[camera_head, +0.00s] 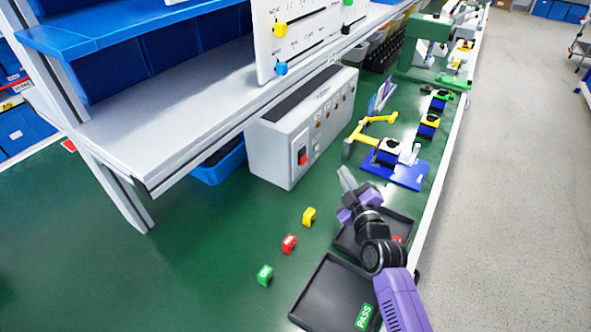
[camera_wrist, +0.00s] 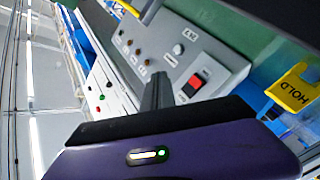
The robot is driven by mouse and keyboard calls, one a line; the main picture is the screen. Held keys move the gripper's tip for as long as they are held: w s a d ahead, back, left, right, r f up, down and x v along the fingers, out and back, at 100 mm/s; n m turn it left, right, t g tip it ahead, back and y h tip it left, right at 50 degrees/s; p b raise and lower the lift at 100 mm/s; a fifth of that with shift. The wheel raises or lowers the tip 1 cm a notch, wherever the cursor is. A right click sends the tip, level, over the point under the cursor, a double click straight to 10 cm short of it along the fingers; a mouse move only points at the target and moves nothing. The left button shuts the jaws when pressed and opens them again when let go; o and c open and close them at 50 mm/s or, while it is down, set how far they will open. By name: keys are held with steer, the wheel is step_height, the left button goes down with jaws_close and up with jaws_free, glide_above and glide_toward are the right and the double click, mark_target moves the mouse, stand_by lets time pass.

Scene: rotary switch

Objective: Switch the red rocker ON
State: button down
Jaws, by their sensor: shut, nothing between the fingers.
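The red rocker (camera_head: 302,155) sits on the front face of a grey control box (camera_head: 270,150) under the shelf. In the wrist view the red rocker (camera_wrist: 197,82) shows in a dark frame on a pale plate, to the right of my fingertips. I cannot tell which way it is tipped. My gripper (camera_head: 345,178) is shut and empty, to the right of the box and apart from it in the head view. In the wrist view its shut fingers (camera_wrist: 158,90) point toward the box's panel (camera_wrist: 150,50).
Yellow (camera_head: 309,216), red (camera_head: 289,243) and green (camera_head: 265,275) small blocks lie on the green bench. Black trays (camera_head: 325,290) lie near my arm. The shelf (camera_head: 190,110) overhangs behind.

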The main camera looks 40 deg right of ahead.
mark_target(304, 157)
steer(key=shift+f+n, duration=0.15)
steer(key=shift+n, duration=0.45)
steer(key=shift+w, duration=0.15)
steer(key=w+a+f+p, duration=0.1)
steer(key=w+a+p, duration=0.2)
steer(key=w+p, duration=0.5)
steer(key=shift+p, duration=0.6)
steer(key=shift+f, duration=0.1)
steer(key=shift+w, duration=0.1)
stand_by(1.4)
steer(key=shift+w+a+p, duration=0.15)
steer(key=shift+w+p, duration=0.15)
